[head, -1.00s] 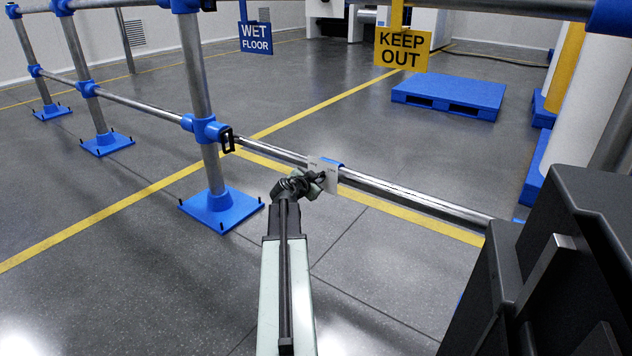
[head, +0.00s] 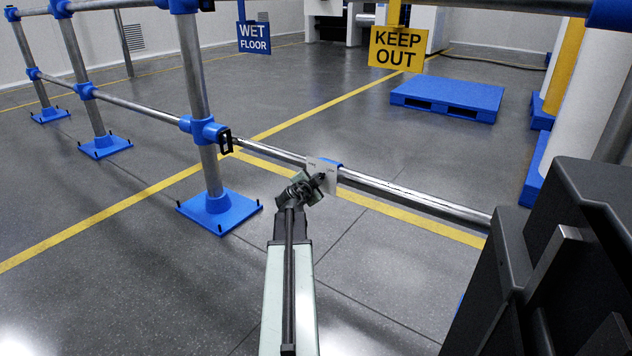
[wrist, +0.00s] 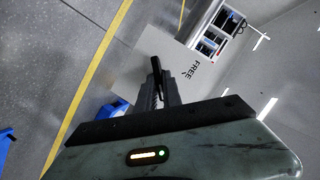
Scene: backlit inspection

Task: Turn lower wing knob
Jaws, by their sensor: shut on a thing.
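The wing knob (wrist: 156,68) is a slim black bar in the wrist view, standing out from a pale grey plate (wrist: 165,43) printed with the word FREE. My gripper (wrist: 163,92) is shut on the knob, with the knob's far end showing beyond the fingers. In the head view the same plate (head: 322,165) is mounted on the lower rail, and my gripper (head: 320,181) is at its front face. The knob there is small and mostly hidden by the gripper.
The steel lower rail (head: 410,199) runs across in front of me. A post with a blue foot (head: 219,210) stands left of the plate. A KEEP OUT sign (head: 398,49) and a blue pallet (head: 447,97) are farther back. The floor around the arm is clear.

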